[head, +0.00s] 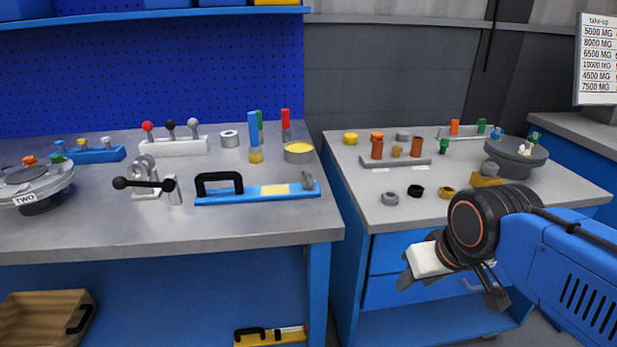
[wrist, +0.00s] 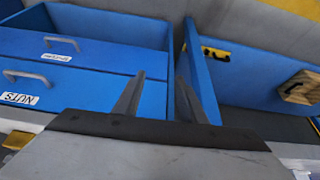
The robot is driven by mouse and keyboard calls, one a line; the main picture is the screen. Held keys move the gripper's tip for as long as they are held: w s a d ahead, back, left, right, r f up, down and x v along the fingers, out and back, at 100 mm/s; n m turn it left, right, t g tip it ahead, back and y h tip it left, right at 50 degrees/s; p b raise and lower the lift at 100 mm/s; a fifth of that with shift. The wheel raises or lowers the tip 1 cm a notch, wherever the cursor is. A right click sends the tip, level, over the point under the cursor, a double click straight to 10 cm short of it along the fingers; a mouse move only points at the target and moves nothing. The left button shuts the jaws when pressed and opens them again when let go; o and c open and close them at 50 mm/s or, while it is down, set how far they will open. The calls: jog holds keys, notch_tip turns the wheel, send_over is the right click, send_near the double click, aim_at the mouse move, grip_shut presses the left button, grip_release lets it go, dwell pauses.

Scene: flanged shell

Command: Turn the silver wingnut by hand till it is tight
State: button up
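A round grey flanged shell (head: 516,153) stands on the right bench, with small coloured wingnuts around its rim. A pale wingnut (head: 524,149) at its near edge may be the silver one; it is too small to be sure.
Blue drawers (wrist: 85,85) fill much of the wrist view, one labelled NUTS. A rack with orange cylinders (head: 395,162) and loose rings (head: 390,198) are on the right bench. A blue bar with a black handle (head: 240,195) lies on the left bench. A gap separates the benches.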

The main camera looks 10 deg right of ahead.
jog(key=c, duration=0.3)
jog(key=shift+w+r, duration=0.15)
jog(key=shift+r, duration=0.1)
notch_tip(320, 180, up, 29)
jog(key=n+g, duration=0.4)
jog(key=g, duration=0.1)
send_over(312, 178)
notch_tip(312, 178, down, 17)
jog(key=shift+d+r, duration=0.1)
jog(key=shift+c, duration=0.8)
grip_shut()
